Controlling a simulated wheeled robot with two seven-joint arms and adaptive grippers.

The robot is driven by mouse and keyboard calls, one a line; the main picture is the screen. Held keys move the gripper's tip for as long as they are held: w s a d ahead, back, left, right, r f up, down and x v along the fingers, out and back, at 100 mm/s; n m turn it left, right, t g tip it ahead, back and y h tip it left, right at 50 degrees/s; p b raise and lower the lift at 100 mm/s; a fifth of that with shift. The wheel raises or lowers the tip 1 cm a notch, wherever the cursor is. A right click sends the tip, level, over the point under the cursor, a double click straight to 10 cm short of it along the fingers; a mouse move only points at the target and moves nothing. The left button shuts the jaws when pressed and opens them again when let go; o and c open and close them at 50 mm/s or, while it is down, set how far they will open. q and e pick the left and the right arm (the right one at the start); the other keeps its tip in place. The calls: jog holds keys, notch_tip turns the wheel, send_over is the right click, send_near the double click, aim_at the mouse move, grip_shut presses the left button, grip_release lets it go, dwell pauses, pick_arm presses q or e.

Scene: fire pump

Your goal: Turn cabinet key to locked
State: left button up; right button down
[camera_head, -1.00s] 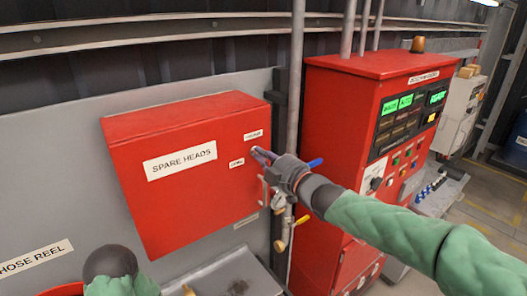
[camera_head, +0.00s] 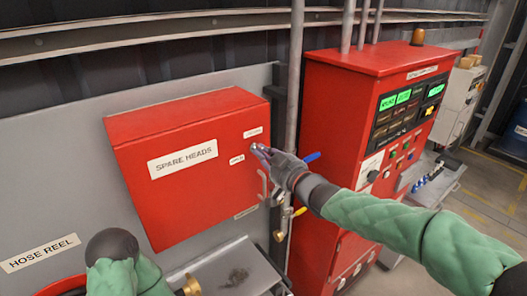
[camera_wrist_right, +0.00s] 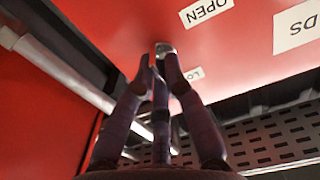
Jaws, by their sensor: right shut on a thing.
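The red spare heads cabinet (camera_head: 190,190) hangs on the grey wall panel, with its door shut. Its small silver key (camera_wrist_right: 165,49) sits at the right of the front face, near the locked label (camera_head: 253,132) and the open label (camera_head: 237,160). My right gripper (camera_head: 262,151) reaches in from the right and is shut on the key. In the right wrist view, the gripper's fingertips (camera_wrist_right: 160,64) close around the key and hide part of it. The key's exact angle is hard to tell. My left arm shows at the lower left, but its gripper is out of view.
A vertical grey pipe (camera_head: 296,90) runs just right of the cabinet. A red control cabinet (camera_head: 330,130) stands to the right. A grey metal surface (camera_head: 215,268) lies below.

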jog(key=shift+f+m, duration=0.1)
jog(key=shift+m, duration=0.2)
jog(key=c, duration=1.3)
grip_release()
jog(key=v, duration=1.2)
